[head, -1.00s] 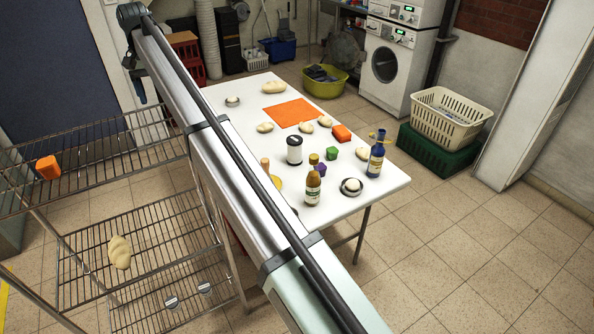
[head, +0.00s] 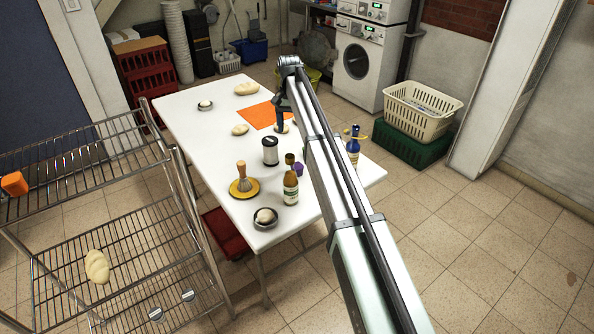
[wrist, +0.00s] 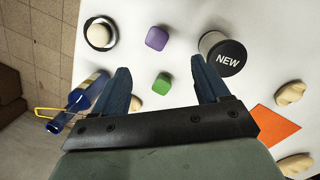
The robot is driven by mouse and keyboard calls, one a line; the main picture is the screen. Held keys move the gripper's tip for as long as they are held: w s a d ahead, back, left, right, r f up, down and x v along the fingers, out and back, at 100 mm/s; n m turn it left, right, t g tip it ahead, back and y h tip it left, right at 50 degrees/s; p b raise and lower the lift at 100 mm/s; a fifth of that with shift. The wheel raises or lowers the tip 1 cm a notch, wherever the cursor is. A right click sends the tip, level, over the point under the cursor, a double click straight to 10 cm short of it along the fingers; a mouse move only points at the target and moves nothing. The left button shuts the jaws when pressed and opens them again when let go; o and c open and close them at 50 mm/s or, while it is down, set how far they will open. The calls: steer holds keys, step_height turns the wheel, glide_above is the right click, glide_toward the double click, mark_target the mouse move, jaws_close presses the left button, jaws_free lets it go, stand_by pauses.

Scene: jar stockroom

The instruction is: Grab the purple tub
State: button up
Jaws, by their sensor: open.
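The purple tub (head: 299,169) is a small block-like tub on the white table, partly hidden behind a brown-capped bottle and close to my arm. In the wrist view the purple tub (wrist: 157,38) stands clear, beyond and between the tips of my gripper (wrist: 160,70). My gripper is open and empty. In the head view my gripper (head: 281,122) hangs over the table, behind the tub. A green tub (wrist: 162,85) lies between the fingers in the wrist view, nearer than the purple one; my arm hides it in the head view.
A white canister with black lid (wrist: 222,53) stands right of the purple tub in the wrist view, a bowl with a bun (wrist: 99,34) left. A blue bottle (wrist: 85,95) is near the left finger.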

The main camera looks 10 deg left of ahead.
mark_target(297, 165)
steer(key=f+m, duration=0.2)
steer(key=f, duration=0.2)
steer(key=s+d+f+m+t, duration=0.1)
steer(key=f+m, duration=0.4)
steer(key=f, duration=0.2)
steer(key=shift+s+d+f+t+y, duration=0.25)
steer(key=shift+d+f+t+y, duration=0.05)
steer(key=shift+d+f, duration=0.2)
steer(key=shift+f, duration=2.5)
steer(key=shift+c, duration=0.3)
steer(key=c, duration=1)
steer(key=shift+r, duration=0.15)
